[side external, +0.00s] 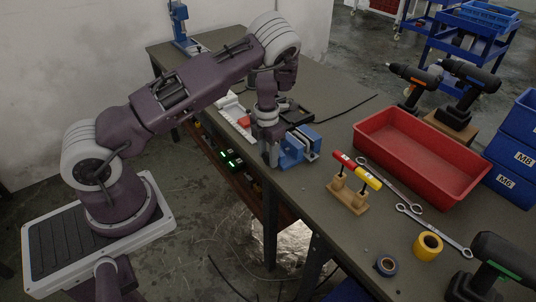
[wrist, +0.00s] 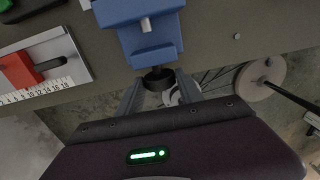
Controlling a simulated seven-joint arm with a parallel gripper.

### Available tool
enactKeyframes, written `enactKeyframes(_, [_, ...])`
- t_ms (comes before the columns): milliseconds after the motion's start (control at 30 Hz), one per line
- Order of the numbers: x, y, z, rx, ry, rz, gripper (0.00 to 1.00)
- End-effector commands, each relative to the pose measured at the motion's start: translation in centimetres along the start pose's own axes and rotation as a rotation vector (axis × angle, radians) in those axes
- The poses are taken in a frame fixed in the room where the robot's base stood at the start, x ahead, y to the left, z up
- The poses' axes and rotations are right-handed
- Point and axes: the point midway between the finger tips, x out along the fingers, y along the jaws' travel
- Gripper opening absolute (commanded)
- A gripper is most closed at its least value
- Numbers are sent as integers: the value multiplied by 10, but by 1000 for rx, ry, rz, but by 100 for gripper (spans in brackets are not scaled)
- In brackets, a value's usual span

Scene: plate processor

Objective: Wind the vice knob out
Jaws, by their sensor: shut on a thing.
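The blue vice (side external: 299,148) stands at the near edge of the bench in the side view, and its blue body (wrist: 150,40) fills the top middle of the wrist view. Its black knob (wrist: 157,78) sticks out from the vice toward my gripper and past the bench edge. My gripper (wrist: 158,82) is shut on the knob, with one finger on each side of it. In the side view my gripper (side external: 270,153) points down beside the vice, and its fingers hide the knob there.
A white ruled fixture with a red block (wrist: 22,72) lies left of the vice. A wooden stand (side external: 346,194) with red and yellow handled tools, spanners (side external: 394,184) and a red tray (side external: 420,150) lie to the right. Open floor lies beyond the bench edge.

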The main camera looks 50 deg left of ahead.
Motion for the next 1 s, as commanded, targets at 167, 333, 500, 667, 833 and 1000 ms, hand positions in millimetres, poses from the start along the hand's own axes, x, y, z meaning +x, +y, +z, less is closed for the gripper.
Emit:
enactKeyframes(167, [0, 4, 0, -5, -2, -94, 3])
enactKeyframes(333, [0, 7, 0, -7, -3, -231, 3])
enactKeyframes(500, [2, 10, 0, -5, -3, -379, 3])
enactKeyframes(667, [3, 12, 0, -4, -2, -505, 3])
enactKeyframes(833, [4, 13, -1, -2, -1, -616, 3])
enactKeyframes(1000, [5, 14, -1, -1, -1, -695, 3])
